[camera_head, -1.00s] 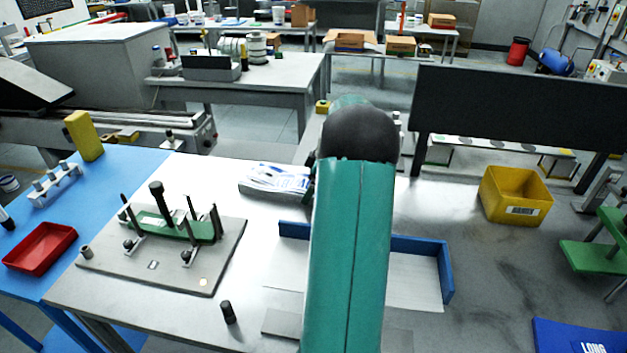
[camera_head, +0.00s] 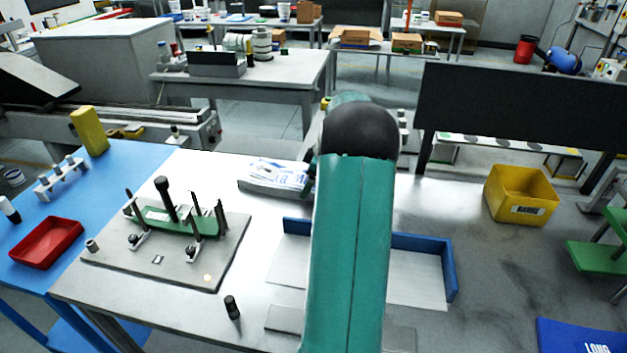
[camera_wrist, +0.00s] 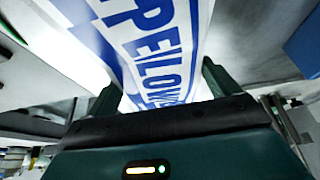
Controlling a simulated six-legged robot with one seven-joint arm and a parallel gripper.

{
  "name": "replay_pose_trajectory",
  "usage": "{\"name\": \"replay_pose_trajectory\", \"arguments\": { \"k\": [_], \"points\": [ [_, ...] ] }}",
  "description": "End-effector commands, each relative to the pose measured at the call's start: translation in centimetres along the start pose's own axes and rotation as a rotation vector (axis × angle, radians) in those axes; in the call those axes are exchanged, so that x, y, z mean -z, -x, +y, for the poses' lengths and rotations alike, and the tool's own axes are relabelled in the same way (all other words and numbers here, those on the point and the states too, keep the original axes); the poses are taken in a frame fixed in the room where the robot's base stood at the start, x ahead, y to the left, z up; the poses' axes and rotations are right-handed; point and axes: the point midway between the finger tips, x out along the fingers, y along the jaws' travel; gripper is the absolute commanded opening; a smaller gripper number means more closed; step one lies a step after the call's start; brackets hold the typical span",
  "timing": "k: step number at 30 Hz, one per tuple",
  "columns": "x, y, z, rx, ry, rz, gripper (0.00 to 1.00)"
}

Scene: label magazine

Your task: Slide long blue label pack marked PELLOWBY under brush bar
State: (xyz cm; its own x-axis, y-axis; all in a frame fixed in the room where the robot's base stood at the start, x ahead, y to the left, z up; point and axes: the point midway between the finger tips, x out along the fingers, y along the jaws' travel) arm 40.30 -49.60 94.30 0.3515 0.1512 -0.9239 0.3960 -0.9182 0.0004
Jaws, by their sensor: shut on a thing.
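A white label pack (camera_wrist: 150,45) with blue print fills the top of the wrist view. In the head view, a white and blue printed pack (camera_head: 277,173) lies over a grey block left of my green arm. My gripper is hidden behind the arm there, and I cannot tell for sure whether this is the held pack. I cannot make out the brush bar.
A grey plate (camera_head: 215,275) with a green fixture and black posts stands at left on the table. A blue-edged tray (camera_head: 450,270) lies partly behind my arm. A yellow bin (camera_head: 520,190) is at right. A red tray (camera_head: 47,243) and a small black cylinder (camera_head: 232,307) are nearer.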

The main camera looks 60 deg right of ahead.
Motion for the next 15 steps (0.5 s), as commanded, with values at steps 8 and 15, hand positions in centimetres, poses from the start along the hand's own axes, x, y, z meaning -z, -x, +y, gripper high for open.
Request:
{"name": "replay_pose_trajectory", "arguments": {
  "k": [8, 15],
  "points": [
    [0.34, -0.03, 0.04, -0.002, 0.000, 0.001, 0.39],
    [0.30, -0.06, 0.02, -0.001, 0.000, 0.001, 1.00]
  ]
}}
